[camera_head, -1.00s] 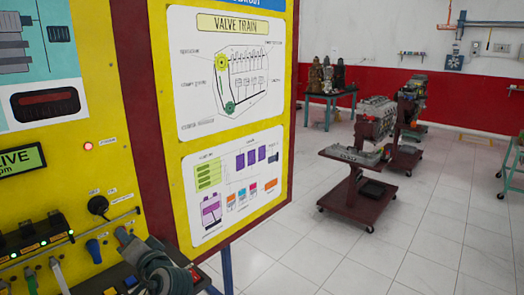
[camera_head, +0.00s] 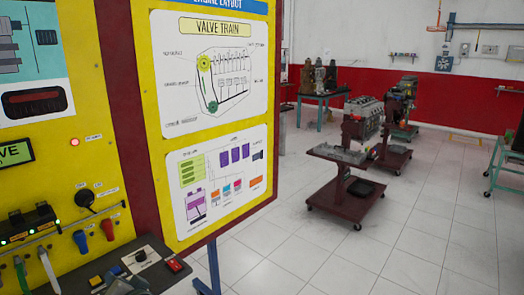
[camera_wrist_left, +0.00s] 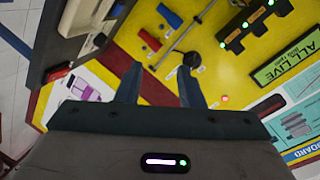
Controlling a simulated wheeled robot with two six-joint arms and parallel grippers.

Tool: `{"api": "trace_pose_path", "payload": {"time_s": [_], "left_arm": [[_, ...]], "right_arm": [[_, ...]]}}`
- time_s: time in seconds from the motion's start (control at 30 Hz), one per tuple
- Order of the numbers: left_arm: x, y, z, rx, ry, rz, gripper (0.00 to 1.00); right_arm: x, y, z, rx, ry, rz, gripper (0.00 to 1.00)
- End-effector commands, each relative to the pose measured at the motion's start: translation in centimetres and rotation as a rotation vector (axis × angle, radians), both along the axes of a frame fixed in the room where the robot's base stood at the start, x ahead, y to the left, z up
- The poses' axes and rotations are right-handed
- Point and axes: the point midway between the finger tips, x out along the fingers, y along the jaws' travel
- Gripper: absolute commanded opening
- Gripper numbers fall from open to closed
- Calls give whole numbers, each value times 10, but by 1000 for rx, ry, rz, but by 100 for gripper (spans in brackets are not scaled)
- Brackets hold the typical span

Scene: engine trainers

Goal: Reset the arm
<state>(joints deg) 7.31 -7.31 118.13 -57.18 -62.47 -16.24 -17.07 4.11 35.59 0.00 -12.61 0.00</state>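My left gripper (camera_wrist_left: 160,82) shows in the left wrist view with its two fingers apart and nothing between them. It faces the yellow engine trainer panel (camera_wrist_left: 225,70), which also stands at the left of the head view (camera_head: 50,150). A black round knob (camera_wrist_left: 190,59) on the panel shows just beyond one fingertip. In the head view only a dark piece at the bottom edge, seemingly of my left arm, shows in front of the panel's black ledge (camera_head: 100,272). My right gripper is in neither view.
Blue (camera_head: 80,240) and red (camera_head: 107,230) connectors hang on the panel. A red switch (camera_head: 175,265) sits on the ledge. A valve train poster (camera_head: 208,75) stands beside it. An engine on a dark red trolley (camera_head: 340,190) stands at right, with clear tiled floor (camera_head: 400,235) around it.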

Motion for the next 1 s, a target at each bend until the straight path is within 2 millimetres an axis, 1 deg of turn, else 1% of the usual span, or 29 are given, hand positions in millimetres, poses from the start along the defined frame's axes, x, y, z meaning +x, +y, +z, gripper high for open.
{"api": "trace_pose_path", "payload": {"time_s": [0.03,0.17,0.27,0.3,0.37,0.4,0.5,0.6,0.7,0.8,1.0], "left_arm": [[-11,2,-14,-35,16,-2,35],[-39,2,-49,-149,63,-17,35],[-73,-1,-83,-266,117,-31,35],[-90,-4,-98,-323,148,-36,35],[-119,-9,-120,-413,200,-44,35],[-137,-14,-132,-472,234,-50,35],[-175,-26,-152,-589,309,-58,35],[-206,-36,-165,-678,374,-66,35],[-234,-46,-173,-748,434,-70,35],[-259,-55,-179,-810,490,-74,35],[-306,-72,-183,-918,598,-78,35]], "right_arm": [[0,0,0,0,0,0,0],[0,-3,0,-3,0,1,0],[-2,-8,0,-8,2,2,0],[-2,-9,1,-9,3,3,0],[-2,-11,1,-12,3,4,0],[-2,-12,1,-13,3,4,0],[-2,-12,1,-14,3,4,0],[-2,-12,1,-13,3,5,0],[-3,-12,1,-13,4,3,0],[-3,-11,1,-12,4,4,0],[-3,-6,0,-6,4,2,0]]}}
